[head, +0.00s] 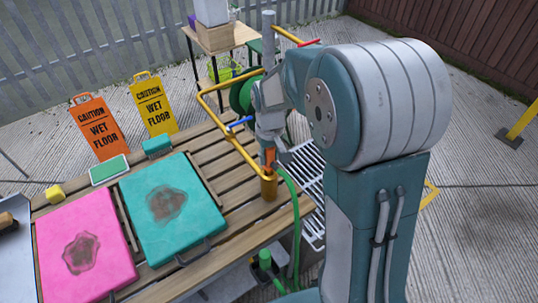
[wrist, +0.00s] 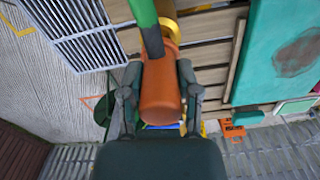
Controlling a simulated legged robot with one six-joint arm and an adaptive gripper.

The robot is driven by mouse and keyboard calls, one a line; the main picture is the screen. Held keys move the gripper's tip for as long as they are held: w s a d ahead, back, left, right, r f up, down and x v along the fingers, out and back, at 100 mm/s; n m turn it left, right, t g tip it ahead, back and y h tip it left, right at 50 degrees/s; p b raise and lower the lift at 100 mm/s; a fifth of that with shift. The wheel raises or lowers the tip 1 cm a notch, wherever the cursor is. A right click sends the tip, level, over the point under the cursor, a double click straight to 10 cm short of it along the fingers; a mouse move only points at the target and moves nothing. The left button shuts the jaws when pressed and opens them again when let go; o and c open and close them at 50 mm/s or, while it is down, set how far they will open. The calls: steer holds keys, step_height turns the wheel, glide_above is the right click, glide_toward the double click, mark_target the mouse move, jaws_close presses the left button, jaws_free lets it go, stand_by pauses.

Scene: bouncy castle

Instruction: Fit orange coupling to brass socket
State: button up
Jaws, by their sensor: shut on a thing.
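The orange coupling (head: 270,158) is between the fingers of my gripper (head: 267,146), which is shut on it. In the wrist view the coupling (wrist: 161,92) looks large, with a finger on each side. A green hose (wrist: 142,14) with a dark end meets its far end. The brass socket (head: 269,187) stands upright at the end of the slatted bench, right under the coupling in the head view. In the wrist view only part of its brass rim (wrist: 174,29) shows beyond the coupling. I cannot tell whether the two touch.
A yellow pipe (head: 215,88) with a blue lever (head: 239,123) runs close beside my arm. The hose (head: 295,210) hangs off the bench edge near the socket. Teal (head: 190,235) and pink (head: 108,228) pads lie on the slatted bench (head: 232,166). A metal grate (head: 304,168) lies beyond.

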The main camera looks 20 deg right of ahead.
mark_target(269, 164)
steer(key=shift+f, duration=1.75)
stand_by(1.9)
steer(key=o, duration=1.1)
steer(key=shift+o, duration=0.2)
step_height(269, 164, up, 12)
steer(key=shift+f, duration=0.1)
steer(key=s+r+m+t, duration=0.1)
steer(key=s+r+t, duration=0.1)
steer(key=s, duration=0.8)
steer(key=s+r+t, duration=0.3)
steer(key=s+r, duration=0.2)
steer(key=s, duration=0.5)
steer(key=shift+s+m+t, duration=0.3)
steer(key=shift+s+m, duration=0.1)
